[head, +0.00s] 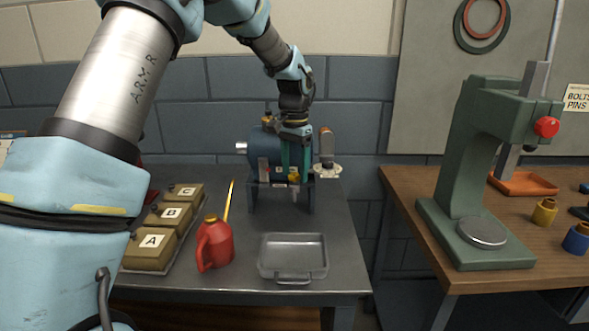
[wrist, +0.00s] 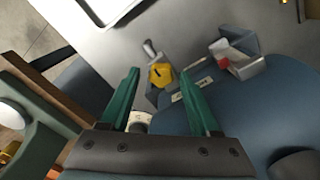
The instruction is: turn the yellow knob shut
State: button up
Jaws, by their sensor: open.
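The yellow knob (wrist: 160,74) sits on a small grey fitting at the side of the blue casing. In the head view the knob (head: 294,176) shows low on the casing's front, partly covered by my fingers. The blue casing (head: 262,146) rests on a dark stand on the grey bench; it also fills the right of the wrist view (wrist: 262,112). My gripper (head: 296,172) points down in front of the casing. Its two green fingers are apart, and in the wrist view the knob appears between their tips (wrist: 160,72). No contact with the knob is visible.
A grey bracket with a red part (wrist: 235,60) is right of the knob. On the bench are a red oil can (head: 214,244), a metal tray (head: 293,258) and lettered boxes (head: 172,214). A green press (head: 470,170) stands on the wooden table at right.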

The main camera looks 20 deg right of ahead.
aim_at(295, 174)
jog(key=shift+w, duration=0.1)
dwell(0.3)
jog(key=n+b, duration=0.1)
jog(key=n, duration=0.2)
jog(key=shift+f, duration=0.1)
jog(key=n+b, duration=0.1)
jog(key=n, duration=0.3)
jog(key=shift+r+n, duration=0.25)
jog(key=shift+n, duration=0.25)
notch_tip(295, 174, up, 11)
jog(key=b, duration=0.2)
jog(key=a+f+n, duration=0.1)
jog(key=a+f, duration=0.2)
jog(key=a, duration=0.5)
jog(key=a+f, duration=0.4)
jog(key=a, duration=0.4)
jog(key=s+a+f+n, duration=0.1)
jog(key=s+a+f, duration=0.1)
jog(key=a, duration=0.5)
jog(key=s+a+f+n+t, duration=0.1)
jog(key=s+a+f, duration=0.2)
jog(key=a, duration=0.4)
jog(key=shift+s+a+f+p, duration=0.3)
jog(key=shift+s+a+f, duration=0.1)
jog(key=shift+s, duration=0.15)
